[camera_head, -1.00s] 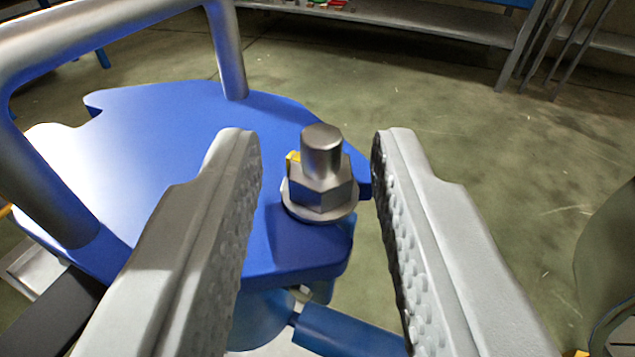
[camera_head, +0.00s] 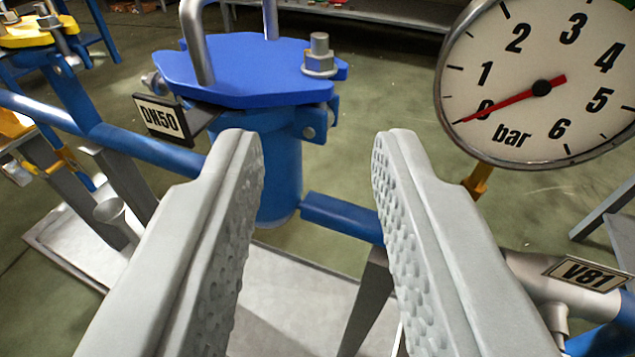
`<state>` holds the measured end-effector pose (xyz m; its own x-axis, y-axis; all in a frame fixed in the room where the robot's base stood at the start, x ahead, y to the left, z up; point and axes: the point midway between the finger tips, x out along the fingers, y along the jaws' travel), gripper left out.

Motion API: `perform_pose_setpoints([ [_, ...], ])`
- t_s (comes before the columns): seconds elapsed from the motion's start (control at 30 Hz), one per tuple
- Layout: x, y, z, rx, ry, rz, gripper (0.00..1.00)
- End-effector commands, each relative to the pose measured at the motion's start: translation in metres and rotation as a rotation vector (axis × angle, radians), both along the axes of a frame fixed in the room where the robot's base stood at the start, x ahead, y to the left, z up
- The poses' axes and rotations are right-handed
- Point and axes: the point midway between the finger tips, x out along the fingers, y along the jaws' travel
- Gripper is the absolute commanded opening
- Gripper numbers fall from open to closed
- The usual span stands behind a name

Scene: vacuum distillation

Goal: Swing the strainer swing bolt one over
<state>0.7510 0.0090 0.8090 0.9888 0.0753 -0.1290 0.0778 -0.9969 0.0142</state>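The strainer (camera_head: 275,170) is a blue upright body with a flat blue lid (camera_head: 240,72) and a grey bar handle (camera_head: 193,45) on top. A steel swing bolt with a hex nut and washer (camera_head: 320,58) stands upright at the lid's right end. My gripper (camera_head: 312,145) is open and empty. Its two ribbed grey fingers point toward the strainer, with their tips lower in view than the bolt and apart from it. A silver part (camera_head: 152,82) shows at the lid's left edge, mostly hidden.
A pressure gauge (camera_head: 545,85) stands close at the upper right, its red needle near 0. A DN50 plate (camera_head: 165,115) sits left of the strainer, a V81 plate (camera_head: 587,273) at lower right. A yellow-lidded unit (camera_head: 30,35) is at far left. Blue pipes run below.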

Motion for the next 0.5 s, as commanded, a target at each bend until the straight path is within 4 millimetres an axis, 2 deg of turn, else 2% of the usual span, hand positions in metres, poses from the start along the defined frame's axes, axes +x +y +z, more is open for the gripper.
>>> perform_pose_setpoints([
  [0.2, -0.030, -0.002, 0.005, 0.000, -0.001, -0.001, 0.30],
  [0.5, -0.046, -0.003, 0.006, 0.000, 0.000, 0.000, 0.30],
])
